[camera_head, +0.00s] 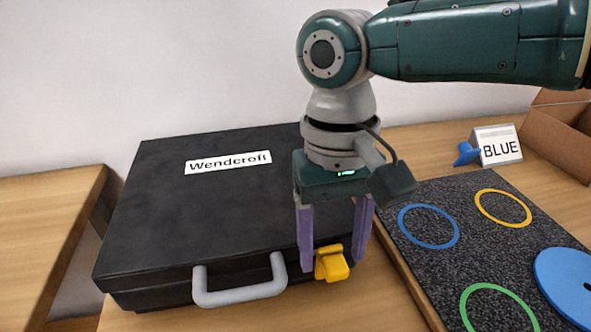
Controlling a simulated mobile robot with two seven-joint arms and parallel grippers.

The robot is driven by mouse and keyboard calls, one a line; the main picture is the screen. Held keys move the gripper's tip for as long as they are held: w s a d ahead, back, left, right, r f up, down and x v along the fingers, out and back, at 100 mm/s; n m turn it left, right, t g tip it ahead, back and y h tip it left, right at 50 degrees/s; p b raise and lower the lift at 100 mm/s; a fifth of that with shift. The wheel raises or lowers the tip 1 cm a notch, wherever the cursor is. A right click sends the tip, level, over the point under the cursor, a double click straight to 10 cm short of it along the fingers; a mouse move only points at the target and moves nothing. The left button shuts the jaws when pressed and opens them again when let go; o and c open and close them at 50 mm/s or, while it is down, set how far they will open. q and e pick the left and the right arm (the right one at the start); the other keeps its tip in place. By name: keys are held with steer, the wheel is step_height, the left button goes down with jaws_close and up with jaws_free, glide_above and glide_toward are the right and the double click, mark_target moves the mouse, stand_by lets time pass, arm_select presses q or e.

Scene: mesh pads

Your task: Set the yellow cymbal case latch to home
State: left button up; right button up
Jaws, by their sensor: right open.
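A black case (200,220) labelled "Wendcroft" lies shut on the table, with a grey handle (240,294) on its front side. A yellow latch (333,265) sits at the case's front edge, to the right of the handle. My right gripper (333,265) points down over the latch, its two purple fingers apart, one on each side of it. I cannot tell whether the fingers touch the latch. The gripper covers the right part of the case. My left gripper is not in view.
Right of the case lies a dark speckled board (445,265) with blue, yellow and green rings and a blue disc (568,285). Behind it stand a "BLUE" sign (499,148), a small blue piece (466,153) and a brown box (560,130). A gap separates the table from the wooden surface (45,215) at left.

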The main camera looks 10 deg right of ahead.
step_height(320, 180, up, 10)
steer(key=w+p, duration=0.1)
stand_by(0.4)
steer(key=shift+w, duration=0.1)
steer(key=s+a+f+n+t+y+p, duration=0.25)
steer(key=s+a+n+y+p, duration=0.2)
steer(key=s+a, duration=0.6)
steer(key=s+d+r+m+t+h+p, duration=0.1)
steer(key=s+d+r+h+p, duration=0.1)
steer(key=s+d, duration=0.5)
steer(key=s+d+r+m+t+h+p, duration=0.1)
steer(key=s+d+m+t+h+p, duration=0.1)
steer(key=d, duration=1)
step_height(320, 180, up, 38)
steer(key=p, duration=3.7)
steer(key=shift+p, duration=0.3)
steer(key=shift+s+a+g, duration=0.1)
steer(key=shift+g, duration=0.15)
